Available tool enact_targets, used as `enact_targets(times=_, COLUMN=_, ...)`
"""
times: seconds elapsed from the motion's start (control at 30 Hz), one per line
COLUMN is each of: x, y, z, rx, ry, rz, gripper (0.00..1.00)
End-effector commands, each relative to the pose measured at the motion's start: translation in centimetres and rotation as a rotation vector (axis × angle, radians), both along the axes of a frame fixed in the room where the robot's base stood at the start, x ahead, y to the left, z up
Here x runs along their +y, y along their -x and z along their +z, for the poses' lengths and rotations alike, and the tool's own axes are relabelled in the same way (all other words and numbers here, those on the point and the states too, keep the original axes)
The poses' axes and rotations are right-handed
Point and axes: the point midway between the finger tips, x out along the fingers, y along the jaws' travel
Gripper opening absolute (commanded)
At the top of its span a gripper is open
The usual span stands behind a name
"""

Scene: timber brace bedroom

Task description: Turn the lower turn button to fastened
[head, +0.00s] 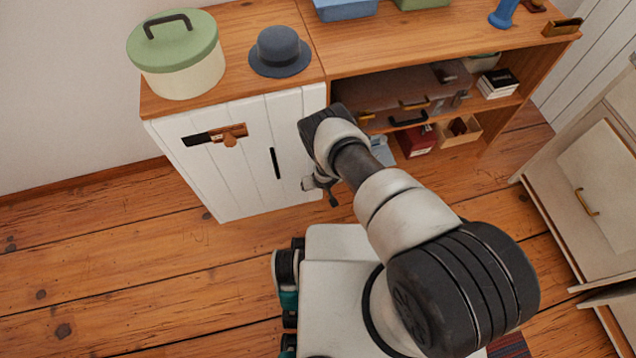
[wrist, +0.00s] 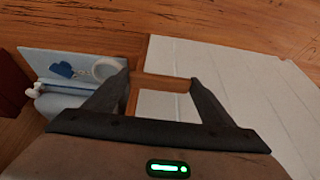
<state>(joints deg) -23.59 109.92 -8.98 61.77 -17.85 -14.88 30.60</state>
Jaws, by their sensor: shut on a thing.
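In the wrist view a short tan wooden bar (wrist: 165,82), which looks like the lower turn button, lies crosswise on the white cabinet door (wrist: 240,75). Its left end meets the wooden cabinet edge. My gripper (wrist: 162,80) has its two dark fingers at either end of this bar, set wide apart and shut on it. The exact contact at the tips is hard to see. In the head view my gripper (head: 310,184) is low at the cabinet's right side, partly hidden by my arm, and the lower button is hidden. An upper wooden turn button (head: 232,134) with a knob sits high on the door.
The white cabinet has a dark handle (head: 275,163). A green-lidded tin (head: 180,65) and a blue hat (head: 280,52) stand on top. Open shelves to the right hold a red box (head: 416,141) and a wooden tray (head: 457,132). The floor at left is clear.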

Motion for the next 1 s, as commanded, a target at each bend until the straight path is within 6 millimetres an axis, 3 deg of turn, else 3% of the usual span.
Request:
enact_targets(times=0.17, x=0.1, y=0.1, z=0.0, rx=0.001, ry=-0.001, rz=0.003, gripper=0.54)
enact_targets(times=0.2, x=0.1, y=0.1, z=0.0, rx=0.001, ry=-0.001, rz=0.003, gripper=0.78)
enact_targets(times=0.3, x=0.0, y=0.1, z=0.0, rx=0.001, ry=-0.001, rz=0.003, gripper=0.95)
enact_targets(times=0.67, x=0.0, y=0.1, z=0.4, rx=0.001, ry=-0.001, rz=0.000, gripper=0.95)
enact_targets(times=0.83, x=-0.2, y=0.9, z=2.9, rx=0.002, ry=0.000, rz=0.000, gripper=0.95)
enact_targets(times=1.0, x=-0.7, y=2.4, z=6.8, rx=0.001, ry=0.000, rz=-0.001, gripper=0.95)
